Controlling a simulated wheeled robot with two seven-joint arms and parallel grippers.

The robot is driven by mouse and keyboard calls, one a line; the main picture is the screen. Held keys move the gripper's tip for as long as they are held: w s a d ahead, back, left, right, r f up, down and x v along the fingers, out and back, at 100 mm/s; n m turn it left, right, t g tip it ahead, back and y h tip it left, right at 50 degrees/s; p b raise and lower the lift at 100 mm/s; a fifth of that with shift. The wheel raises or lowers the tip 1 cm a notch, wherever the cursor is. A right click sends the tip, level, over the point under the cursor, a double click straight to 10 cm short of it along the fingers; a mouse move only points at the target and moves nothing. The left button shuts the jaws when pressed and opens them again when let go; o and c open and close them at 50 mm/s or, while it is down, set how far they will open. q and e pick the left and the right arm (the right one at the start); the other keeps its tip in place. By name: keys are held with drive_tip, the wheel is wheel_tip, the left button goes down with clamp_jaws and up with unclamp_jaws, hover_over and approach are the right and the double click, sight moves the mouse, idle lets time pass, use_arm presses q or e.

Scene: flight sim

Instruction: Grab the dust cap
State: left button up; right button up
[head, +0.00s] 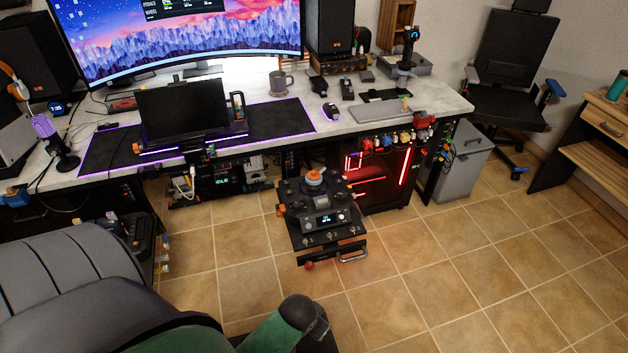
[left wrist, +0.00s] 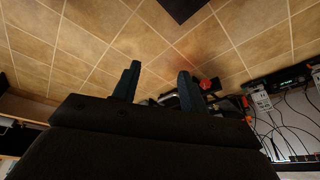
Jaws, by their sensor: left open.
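I cannot pick out the dust cap for certain in either view. My left gripper (left wrist: 158,78) shows in the left wrist view with its two dark fingers apart and nothing clearly held between them. Tile floor shows beyond the fingers. A small red piece (left wrist: 208,84) shows by the right finger, with dark, blurred parts around it. In the head view neither gripper can be made out.
A dark control box (head: 325,218) with a round blue and orange top (head: 314,177) stands before the desk (head: 437,102). A small red ball (head: 310,266) is at its lower front. A grey seat (head: 75,265) fills the lower left. Tiled floor is clear at right.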

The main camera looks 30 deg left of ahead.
use_arm(q)
drive_tip(key=w+a+r+t+b, duration=0.1)
drive_tip(key=w+a+r+t, duration=0.15)
drive_tip(key=w, duration=0.35)
use_arm(e)
drive_tip(key=s+a+r+g, duration=0.1)
drive_tip(key=s+a+r, duration=0.2)
drive_tip(key=s+r, duration=0.3)
use_arm(q)
drive_tip(key=n+t+y, duration=0.1)
drive_tip(key=n+t, duration=0.2)
drive_tip(key=t, duration=0.5)
approach(313, 172)
drive_tip(key=p+x, duration=0.1)
drive_tip(key=x, duration=0.6)
drive_tip(key=shift+w, duration=0.25)
drive_tip(key=shift+w+f, duration=0.2)
drive_tip(key=shift+w, duration=0.1)
use_arm(e)
wheel_tip(313, 172, down, 7)
drive_tip(key=w+a, duration=0.1)
drive_tip(key=w, duration=0.1)
drive_tip(key=shift+a+f+g+y, duration=0.15)
drive_tip(key=shift+a+g+y, duration=0.15)
use_arm(q)
drive_tip(key=shift+c, duration=0.2)
clamp_jaws()
